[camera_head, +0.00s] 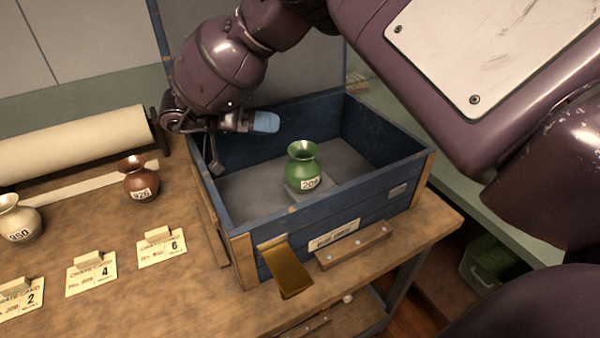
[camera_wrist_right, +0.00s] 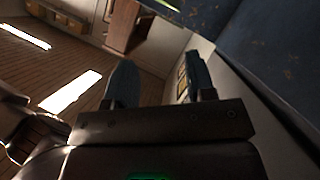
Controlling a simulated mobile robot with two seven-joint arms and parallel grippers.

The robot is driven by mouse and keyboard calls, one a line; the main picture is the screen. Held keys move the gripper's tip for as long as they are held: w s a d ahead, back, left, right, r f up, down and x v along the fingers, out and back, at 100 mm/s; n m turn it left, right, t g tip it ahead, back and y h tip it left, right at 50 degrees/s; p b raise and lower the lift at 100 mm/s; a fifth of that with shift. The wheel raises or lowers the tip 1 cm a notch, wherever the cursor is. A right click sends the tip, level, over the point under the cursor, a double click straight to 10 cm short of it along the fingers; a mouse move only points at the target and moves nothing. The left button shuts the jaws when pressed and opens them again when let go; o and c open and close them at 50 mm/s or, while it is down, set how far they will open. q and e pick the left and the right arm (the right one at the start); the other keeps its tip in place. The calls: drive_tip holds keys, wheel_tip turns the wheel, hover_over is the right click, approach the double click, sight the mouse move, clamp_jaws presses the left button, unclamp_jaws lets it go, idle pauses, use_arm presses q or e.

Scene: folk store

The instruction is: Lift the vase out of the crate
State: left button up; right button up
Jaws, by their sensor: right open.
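The green vase (camera_head: 304,168) stands upright on a small grey block inside the blue wooden crate (camera_head: 335,215). Its white label starts with "20"; the last digit is unclear. My right gripper (camera_head: 241,144) is open and empty, over the crate's back left part, to the left of the vase and apart from it. One blue fingertip points toward the right; the other points down near the left wall. In the right wrist view my two fingers (camera_wrist_right: 160,82) stand apart with nothing between them, and the vase is not seen. My left gripper is not in view.
A brown vase (camera_head: 139,180) and a cream vase (camera_head: 18,220) stand left of the crate. A paper roll (camera_head: 75,145) lies behind. A brass plate (camera_head: 287,271) slopes at the crate's front.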

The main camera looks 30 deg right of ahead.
sight(305, 145)
drive_tip(key=shift+s+d+f+b, duration=0.15)
drive_tip(key=shift+s+d+f, duration=0.25)
drive_tip(key=shift+d+f, duration=0.65)
drive_tip(key=shift+s+d+f+b, duration=0.15)
drive_tip(key=shift+s+d+f, duration=0.25)
drive_tip(key=shift+d+f, duration=0.65)
drive_tip(key=shift+s+d+f+b, duration=0.15)
drive_tip(key=shift+s+d+f, duration=0.25)
drive_tip(key=shift+d+f, duration=0.6)
drive_tip(key=shift+d+r, duration=0.25)
drive_tip(key=shift+r, duration=0.05)
clamp_jaws()
drive_tip(key=shift+f, duration=0.1)
